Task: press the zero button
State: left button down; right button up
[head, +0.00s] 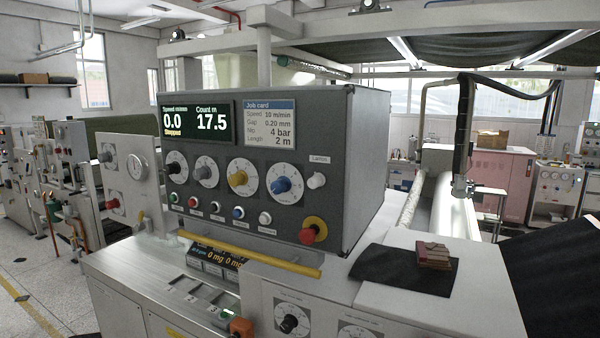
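A dark control box (350,160) stands on the machine, its front facing me. A row of small push buttons crosses the lower front: a green one (174,198), a red one (193,202), a pale one (216,207), a blue one (239,212) and a white one (265,218). Their labels are too small to read, so I cannot tell which is zero. The green display (197,123) reads speed 0.0, stopped, and count 17.5 m. Neither of my grippers is in view.
A red mushroom knob (313,230) sits at the front's lower right. Several dials, including a yellow one (238,179), are above the buttons. A yellow bar (250,255) runs below the box. Brown blocks (434,256) lie on a black sheet (392,270) at right.

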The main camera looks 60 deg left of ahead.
aim_at(264, 219)
jog(key=u, duration=2.4)
